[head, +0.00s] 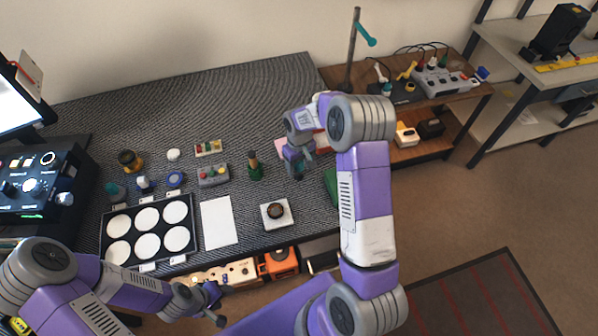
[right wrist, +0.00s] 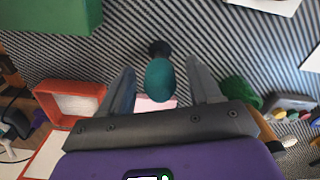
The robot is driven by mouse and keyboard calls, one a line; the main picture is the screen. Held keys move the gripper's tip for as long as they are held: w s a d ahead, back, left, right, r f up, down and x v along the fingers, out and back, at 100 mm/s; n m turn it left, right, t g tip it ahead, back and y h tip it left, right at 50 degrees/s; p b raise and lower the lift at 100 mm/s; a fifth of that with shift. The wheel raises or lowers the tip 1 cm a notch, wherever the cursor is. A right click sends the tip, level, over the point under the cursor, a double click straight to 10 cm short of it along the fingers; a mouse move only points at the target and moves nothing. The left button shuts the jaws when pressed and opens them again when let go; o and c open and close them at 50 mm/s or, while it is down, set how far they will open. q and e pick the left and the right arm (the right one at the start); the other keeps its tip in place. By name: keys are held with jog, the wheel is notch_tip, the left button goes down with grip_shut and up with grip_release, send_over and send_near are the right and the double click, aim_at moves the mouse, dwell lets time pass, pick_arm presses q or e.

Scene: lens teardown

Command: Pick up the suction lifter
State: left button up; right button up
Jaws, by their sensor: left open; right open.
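The suction lifter (right wrist: 160,80), a teal bulb with a dark end, shows in the right wrist view. It is between the two fingers of my right gripper (right wrist: 160,68), with gaps on both sides. In the head view my right gripper (head: 297,165) is low over the back right of the striped mat, and only a bit of teal shows at its fingers. The right gripper is open. My left gripper (head: 210,303) is open and empty at the front edge of the bench, away from the lifter.
A black tray (head: 148,206) with several white discs lies left on the mat, beside a white sheet (head: 219,222). A lens part (head: 276,211) sits on a white pad. A green block (right wrist: 50,16) and a red-orange open box (right wrist: 70,88) are near my right gripper.

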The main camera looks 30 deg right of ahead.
jog(key=shift+f, duration=0.25)
jog(key=shift+c, duration=0.2)
jog(key=c, duration=1)
jog(key=shift+r, duration=0.1)
